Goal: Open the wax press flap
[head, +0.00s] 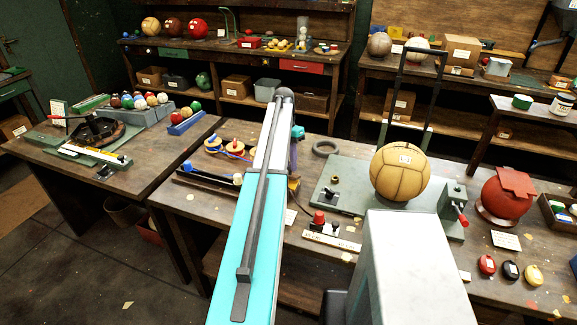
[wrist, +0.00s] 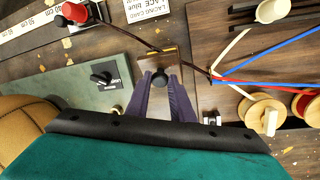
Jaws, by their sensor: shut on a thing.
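In the wrist view a small brown wooden flap (wrist: 148,62), which looks like the wax press flap, lies ahead of my gripper. A dark round knob (wrist: 160,80) stands on it, and a thin yellow strip shows at its far edge. My gripper (wrist: 161,78) has its two purple fingers closed on the knob, one on each side. The flap looks flat; I cannot tell whether it is raised. A dark cord passes by its far edge. In the head view my arm hides the press and the fingertips.
A green board (wrist: 60,80) with a black knob lies left of the flap. Thread spools (wrist: 262,112) and coloured laces lie to the right. A red-topped piece (head: 319,218) stands on the bench. A tan ball (head: 400,172) sits on the green board, right of my arm.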

